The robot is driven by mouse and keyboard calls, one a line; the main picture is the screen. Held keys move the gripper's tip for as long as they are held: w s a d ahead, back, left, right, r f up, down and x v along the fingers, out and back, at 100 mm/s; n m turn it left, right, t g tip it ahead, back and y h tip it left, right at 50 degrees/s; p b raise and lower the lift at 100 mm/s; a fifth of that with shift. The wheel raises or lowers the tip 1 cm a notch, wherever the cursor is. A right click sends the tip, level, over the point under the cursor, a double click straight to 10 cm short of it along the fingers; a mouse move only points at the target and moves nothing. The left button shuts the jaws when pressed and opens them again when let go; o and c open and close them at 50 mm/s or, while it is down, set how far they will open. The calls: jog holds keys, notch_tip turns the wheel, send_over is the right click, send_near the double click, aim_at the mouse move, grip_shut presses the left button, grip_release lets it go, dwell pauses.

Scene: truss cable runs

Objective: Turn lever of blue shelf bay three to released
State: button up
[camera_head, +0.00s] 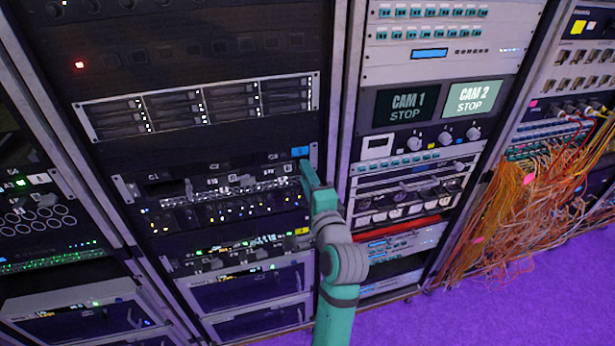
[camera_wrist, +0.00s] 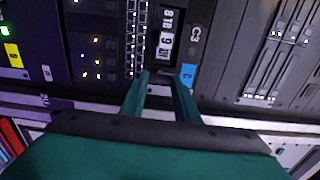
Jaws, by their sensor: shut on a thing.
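The blue shelf (camera_head: 178,174) is a dark rack panel with C-numbered labels and a blue tag (camera_head: 299,151) at its right end. In the wrist view the blue tag (camera_wrist: 187,72) and the label C3 (camera_wrist: 195,35) sit just beyond my fingers. My gripper (camera_head: 306,168) is at the right end of this shelf.
A shelf with a yellow tag (camera_head: 302,231) lies below, and a drive unit (camera_head: 200,105) above. A metal rack post (camera_head: 343,110) stands just right of my gripper. Orange cables (camera_head: 520,205) hang at the far right. The purple floor (camera_head: 480,290) is clear.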

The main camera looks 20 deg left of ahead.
jog(key=o, duration=1)
jog(key=shift+o, duration=0.2)
jog(key=v, duration=1.1)
jog(key=shift+w, duration=0.15)
